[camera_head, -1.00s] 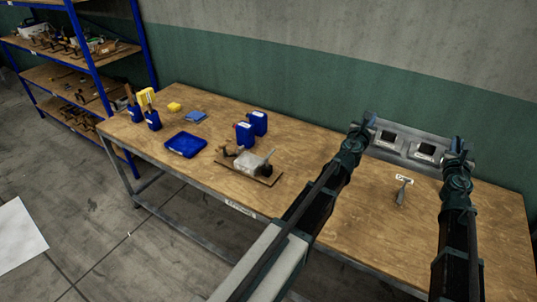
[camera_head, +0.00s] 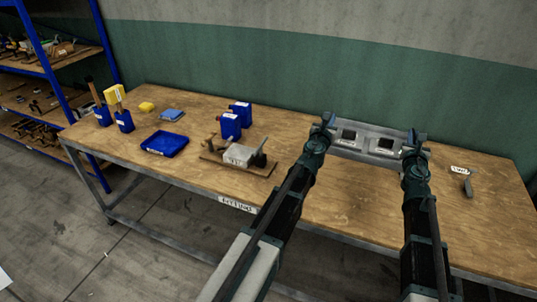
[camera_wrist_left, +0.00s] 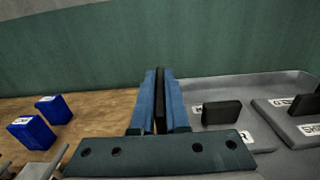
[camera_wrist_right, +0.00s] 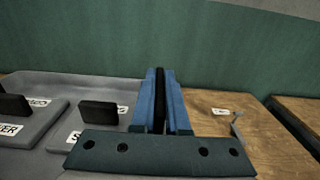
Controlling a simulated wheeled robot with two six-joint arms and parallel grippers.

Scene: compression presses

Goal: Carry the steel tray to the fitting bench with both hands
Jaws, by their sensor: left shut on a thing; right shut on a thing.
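The grey steel tray (camera_head: 366,150) is held level, or nearly so, over the far part of the wooden fitting bench (camera_head: 320,200). The tray also shows at the right of the left wrist view (camera_wrist_left: 238,86) and at the left of the right wrist view (camera_wrist_right: 65,84). I cannot tell whether its underside touches the bench.
A labelled tool (camera_head: 467,184) lies to the right. Bench top in front of the tray is clear. Blue shelving (camera_head: 75,60) stands far left.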

